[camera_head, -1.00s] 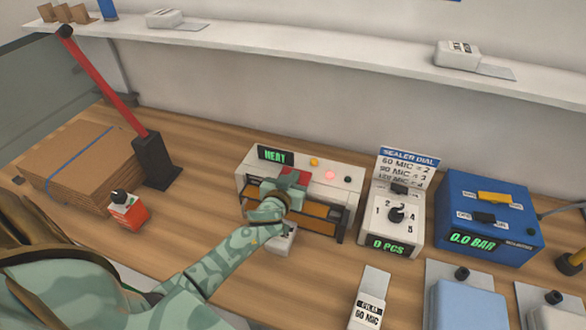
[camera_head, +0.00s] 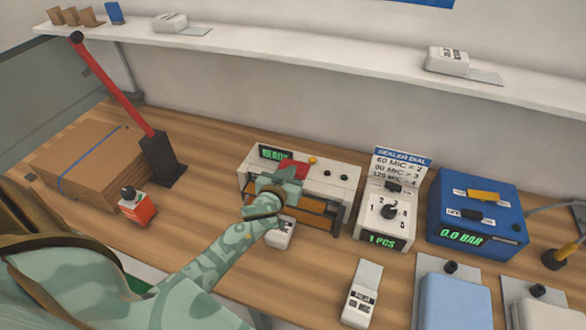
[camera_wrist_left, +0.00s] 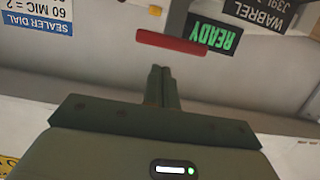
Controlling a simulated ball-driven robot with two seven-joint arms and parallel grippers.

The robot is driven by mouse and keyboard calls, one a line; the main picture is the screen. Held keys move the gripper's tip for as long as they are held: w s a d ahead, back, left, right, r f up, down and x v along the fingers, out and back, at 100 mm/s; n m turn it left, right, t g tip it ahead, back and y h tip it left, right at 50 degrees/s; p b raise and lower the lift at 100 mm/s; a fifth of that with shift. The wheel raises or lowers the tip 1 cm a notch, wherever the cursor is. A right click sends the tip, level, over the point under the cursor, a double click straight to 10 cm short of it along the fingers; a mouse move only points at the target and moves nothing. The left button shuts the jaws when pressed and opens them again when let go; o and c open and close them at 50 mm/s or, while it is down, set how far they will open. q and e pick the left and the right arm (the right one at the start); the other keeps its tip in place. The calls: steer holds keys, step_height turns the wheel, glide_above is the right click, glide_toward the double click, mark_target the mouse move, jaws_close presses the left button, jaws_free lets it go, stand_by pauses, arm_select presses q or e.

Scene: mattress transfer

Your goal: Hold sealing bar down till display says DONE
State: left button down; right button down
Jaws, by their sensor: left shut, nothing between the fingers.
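The white sealer (camera_head: 330,180) stands on the bench, and its display (camera_head: 275,154) reads READY in green. The sealing bar's red handle (camera_head: 294,168) is on the sealer's top side, and it also shows in the wrist view (camera_wrist_left: 185,44). My left gripper (camera_head: 284,178) is shut and empty just in front of the red handle. In the wrist view its closed fingertips (camera_wrist_left: 162,70) point toward the handle, with a gap visible in the picture. The gripper hides part of the sealer's front. My right gripper is not in view.
A small white packet (camera_head: 280,232) lies before the sealer. To its right stand the dial box (camera_head: 385,212) showing 1 PCS and a blue box (camera_head: 478,210) showing 0.0 BAR. Left are a red lever (camera_head: 112,85), cardboard (camera_head: 85,175) and a red-white box (camera_head: 137,208).

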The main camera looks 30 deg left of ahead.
arm_select(q)
steer(key=v, duration=0.6)
steer(key=shift+s+a, duration=0.15)
steer(key=shift+s, duration=0.25)
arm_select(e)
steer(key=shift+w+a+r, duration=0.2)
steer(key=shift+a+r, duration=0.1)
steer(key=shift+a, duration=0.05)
arm_select(q)
steer(key=shift+r, duration=0.1)
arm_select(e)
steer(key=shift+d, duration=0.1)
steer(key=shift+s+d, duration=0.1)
